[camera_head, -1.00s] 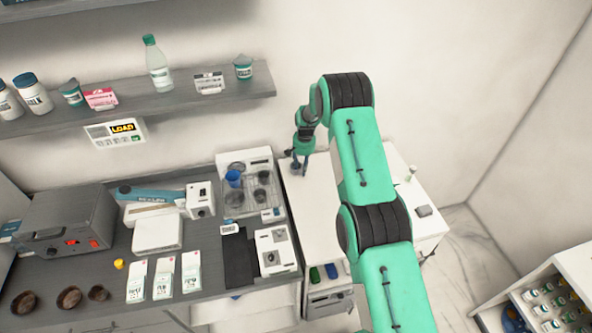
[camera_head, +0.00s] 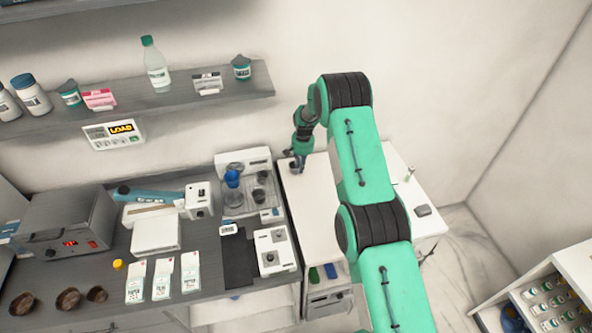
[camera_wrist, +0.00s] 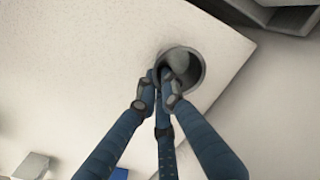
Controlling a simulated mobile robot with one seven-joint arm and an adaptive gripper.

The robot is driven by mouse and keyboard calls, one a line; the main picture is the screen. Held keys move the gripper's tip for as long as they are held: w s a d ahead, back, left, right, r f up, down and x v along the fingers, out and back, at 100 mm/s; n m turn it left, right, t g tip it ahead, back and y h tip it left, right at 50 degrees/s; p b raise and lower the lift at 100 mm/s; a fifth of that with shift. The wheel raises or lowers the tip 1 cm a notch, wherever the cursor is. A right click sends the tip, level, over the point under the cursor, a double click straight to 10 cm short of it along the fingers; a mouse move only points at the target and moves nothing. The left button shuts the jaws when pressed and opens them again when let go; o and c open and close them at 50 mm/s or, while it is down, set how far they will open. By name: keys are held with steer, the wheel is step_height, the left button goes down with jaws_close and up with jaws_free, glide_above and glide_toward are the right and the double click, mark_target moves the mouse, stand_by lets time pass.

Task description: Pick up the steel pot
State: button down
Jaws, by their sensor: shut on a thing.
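The steel pot (camera_wrist: 199,72) is a small round grey vessel with an open mouth, seen from above in the wrist view. It is at the white table's surface; whether it touches the table or is slightly raised I cannot tell. My gripper (camera_wrist: 164,75) has blue fingers with grey tips, and these are shut on the pot at its near side, partly covering its rim. In the head view my gripper (camera_head: 297,168) is at the far left corner of the white table, and the pot is mostly hidden there.
A wall shelf (camera_head: 190,97) hangs above.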

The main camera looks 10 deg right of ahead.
steer(key=shift+r+b, duration=0.3)
steer(key=shift+r, duration=0.8)
steer(key=shift+s+r, duration=0.35)
steer(key=shift+r, duration=0.3)
steer(key=s, duration=0.5)
steer(key=s+r+b, duration=0.1)
steer(key=s, duration=0.4)
steer(key=s+b, duration=0.1)
steer(key=s, duration=0.4)
steer(key=shift+s+a+r, duration=0.15)
steer(key=shift+a+r, duration=0.1)
steer(key=shift+a, duration=0.1)
